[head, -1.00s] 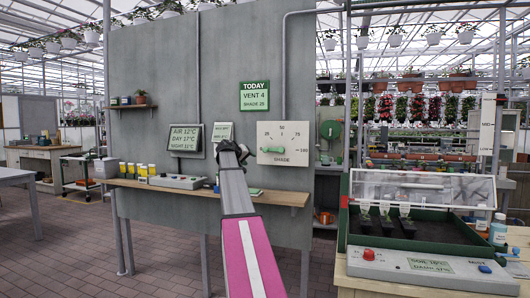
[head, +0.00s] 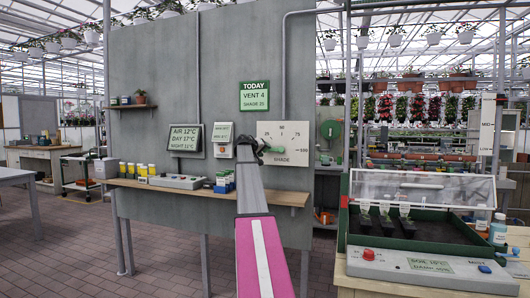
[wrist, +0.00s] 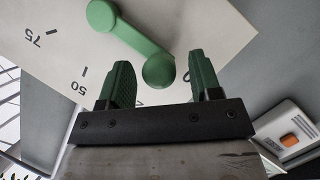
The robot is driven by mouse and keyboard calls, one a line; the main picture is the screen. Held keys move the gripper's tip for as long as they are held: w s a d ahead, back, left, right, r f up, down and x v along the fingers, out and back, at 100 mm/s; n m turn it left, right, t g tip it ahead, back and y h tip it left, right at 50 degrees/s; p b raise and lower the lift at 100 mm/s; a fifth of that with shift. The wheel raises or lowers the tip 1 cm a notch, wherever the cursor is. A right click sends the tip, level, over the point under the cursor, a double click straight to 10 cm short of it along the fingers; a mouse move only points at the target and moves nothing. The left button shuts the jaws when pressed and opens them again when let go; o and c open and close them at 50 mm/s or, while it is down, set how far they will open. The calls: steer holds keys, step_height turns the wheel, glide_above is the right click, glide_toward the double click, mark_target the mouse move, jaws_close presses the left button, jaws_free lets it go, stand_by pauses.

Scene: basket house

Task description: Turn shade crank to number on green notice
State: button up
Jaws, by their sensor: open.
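The green notice (head: 254,96) on the grey wall reads TODAY, VENT 4, SHADE 25. The shade dial, a pale plate (head: 297,133), is below and right of it, with its scale running up to 100. The green crank (wrist: 134,42) shows in the wrist view, which sees the plate upside down with 75 and 50 legible. Its round knob (wrist: 158,70) points away from 50 and 75, toward the scale's low end. My gripper (wrist: 158,84) is open, its green fingers on either side of the knob's near edge. Contact cannot be told. In the head view, my gripper (head: 263,148) hides much of the crank.
A white box (head: 223,140) is on the wall left of the dial, with an orange button in the wrist view (wrist: 289,140). A green display (head: 185,139) is farther left. A wooden shelf (head: 285,197) with a control box (head: 178,182) runs below.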

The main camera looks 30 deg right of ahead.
steer(key=shift+w+d+f, duration=0.15)
steer(key=shift+w+d, duration=0.05)
steer(key=shift+d, duration=0.3)
jaws_close()
